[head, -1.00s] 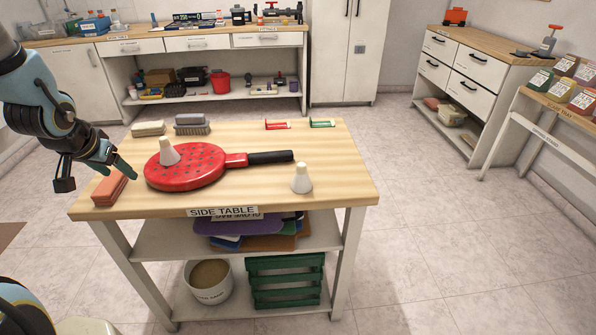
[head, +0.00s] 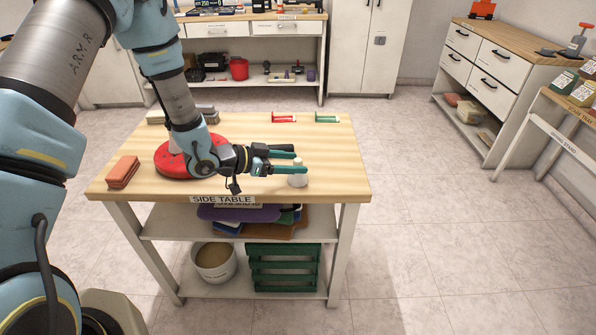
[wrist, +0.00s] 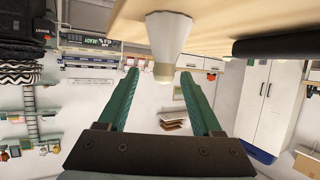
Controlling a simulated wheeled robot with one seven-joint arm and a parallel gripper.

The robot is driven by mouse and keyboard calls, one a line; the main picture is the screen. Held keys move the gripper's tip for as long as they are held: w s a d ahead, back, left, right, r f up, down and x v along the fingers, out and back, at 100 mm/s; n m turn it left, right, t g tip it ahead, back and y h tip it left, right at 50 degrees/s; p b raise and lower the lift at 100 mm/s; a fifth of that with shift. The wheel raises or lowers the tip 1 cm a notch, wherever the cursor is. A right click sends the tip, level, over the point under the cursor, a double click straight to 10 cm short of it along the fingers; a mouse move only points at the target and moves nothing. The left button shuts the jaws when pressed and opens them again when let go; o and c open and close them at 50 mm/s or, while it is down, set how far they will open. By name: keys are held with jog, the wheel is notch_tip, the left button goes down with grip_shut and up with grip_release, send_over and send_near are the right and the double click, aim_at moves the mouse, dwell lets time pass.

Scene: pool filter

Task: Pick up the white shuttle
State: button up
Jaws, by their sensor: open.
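A white shuttle (head: 298,177) stands upright on the right front of the side table (head: 335,180), cork end up. It also shows in the wrist view (wrist: 167,35), where the table appears at the top. My gripper (head: 294,162) is open and level, with green fingers pointing right at the shuttle. In the wrist view its fingertips (wrist: 159,74) lie on either side of the cork end, with gaps showing; whether it is between or just beyond them I cannot tell.
An orange-red block (head: 123,172) lies at the table's left front. Red (head: 284,118) and green (head: 327,118) small items lie at the back edge. The black paddle handle is mostly hidden in the head view. The table's right end is clear.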

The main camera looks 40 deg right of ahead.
jog(key=p+x, duration=0.2)
jog(key=x, duration=0.2)
jog(key=shift+w+d+r, duration=0.1)
jog(key=shift+w+d, duration=0.05)
jog(key=shift+w, duration=0.05)
jog(key=shift+d+f, duration=0.35)
jog(key=shift+d, duration=0.15)
grip_shut()
